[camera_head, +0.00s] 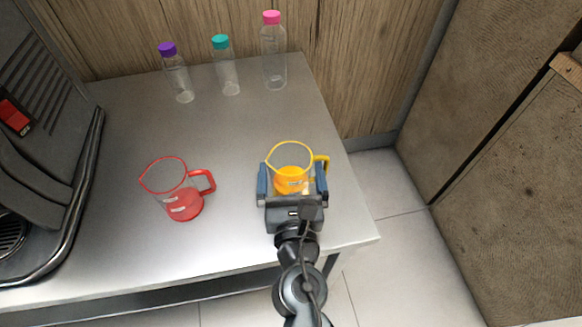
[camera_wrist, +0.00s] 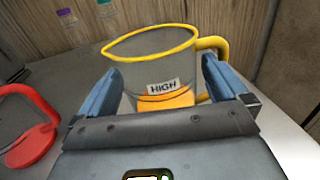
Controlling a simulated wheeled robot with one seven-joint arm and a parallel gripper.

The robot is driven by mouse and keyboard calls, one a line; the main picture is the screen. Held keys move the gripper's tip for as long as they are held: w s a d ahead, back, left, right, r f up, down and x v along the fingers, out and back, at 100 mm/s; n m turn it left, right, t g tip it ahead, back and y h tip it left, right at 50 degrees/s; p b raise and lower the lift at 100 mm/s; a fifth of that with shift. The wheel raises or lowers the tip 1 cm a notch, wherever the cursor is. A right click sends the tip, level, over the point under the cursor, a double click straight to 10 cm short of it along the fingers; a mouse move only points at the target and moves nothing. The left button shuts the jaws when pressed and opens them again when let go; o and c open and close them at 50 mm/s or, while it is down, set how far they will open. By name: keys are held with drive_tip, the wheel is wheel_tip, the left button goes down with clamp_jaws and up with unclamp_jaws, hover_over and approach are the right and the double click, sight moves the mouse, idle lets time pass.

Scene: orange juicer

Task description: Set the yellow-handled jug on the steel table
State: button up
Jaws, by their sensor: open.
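The yellow-handled jug (camera_head: 290,158) is clear with a yellow rim and orange liquid in the bottom. It stands upright on the steel table (camera_head: 235,130), near its right edge, with its handle to the right. In the wrist view the jug (camera_wrist: 158,68) shows a "HIGH" label facing me. My gripper (camera_head: 292,184) is open, with one blue finger on each side of the jug; the wrist view shows the gripper (camera_wrist: 160,85) with small gaps beside the jug. The jug's base is partly hidden by the gripper.
A red-handled jug (camera_head: 180,190) stands to the left; its handle points toward my gripper. Bottles with purple (camera_head: 178,75), teal (camera_head: 225,65) and pink (camera_head: 273,50) caps stand at the back. A dark machine (camera_head: 50,150) fills the left side. The table centre is clear.

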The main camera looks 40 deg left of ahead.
drive_tip(key=v, duration=1.1)
drive_tip(key=shift+b, duration=0.35)
drive_tip(key=s+d+f+m+h, duration=0.1)
drive_tip(key=s+d+m+h, duration=0.15)
drive_tip(key=d+m, duration=0.75)
drive_tip(key=s+d+f+m+h, duration=0.2)
drive_tip(key=s+d+m, duration=0.2)
drive_tip(key=d+m, duration=0.6)
drive_tip(key=s+d+r+m+h, duration=0.2)
drive_tip(key=s+d+r+m, duration=0.1)
drive_tip(key=m, duration=0.5)
drive_tip(key=s+d+r+m+h, duration=0.2)
drive_tip(key=s+d+r+m, duration=0.2)
drive_tip(key=d+m, duration=0.3)
drive_tip(key=s+d+r+m+t+h, duration=0.1)
drive_tip(key=s+d+r+m+h, duration=0.2)
drive_tip(key=m, duration=0.6)
drive_tip(key=s+d, duration=0.2)
drive_tip(key=shift+s+d+r, duration=0.25)
drive_tip(key=shift+s+r, duration=0.1)
